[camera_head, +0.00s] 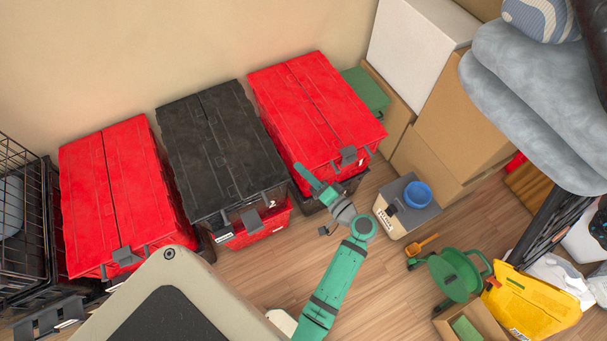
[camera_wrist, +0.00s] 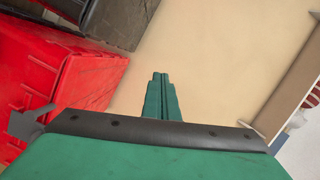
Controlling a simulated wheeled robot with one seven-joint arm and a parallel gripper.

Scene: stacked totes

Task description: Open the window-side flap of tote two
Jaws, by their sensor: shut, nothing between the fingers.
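Three lidded totes stand in a row along the wall: a red one on the left (camera_head: 90,170), a black one in the middle (camera_head: 190,130), and a red one on the right (camera_head: 290,95). Each lid shows two flaps meeting at a lengthwise seam, and all look closed. I cannot tell which is tote two, and no window is in view. My gripper (camera_head: 300,168) is shut and empty by the near left corner of the right red tote. In the wrist view, its green fingertips (camera_wrist: 160,76) are together, with a red tote (camera_wrist: 90,80) and a black one (camera_wrist: 115,20) to their left.
More totes lie under the lidded ones. Cardboard boxes (camera_head: 455,125) fill the back right. A green round item (camera_head: 455,277) and a yellow bag (camera_head: 530,300) lie at right. Some wooden floor (camera_head: 390,275) is clear.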

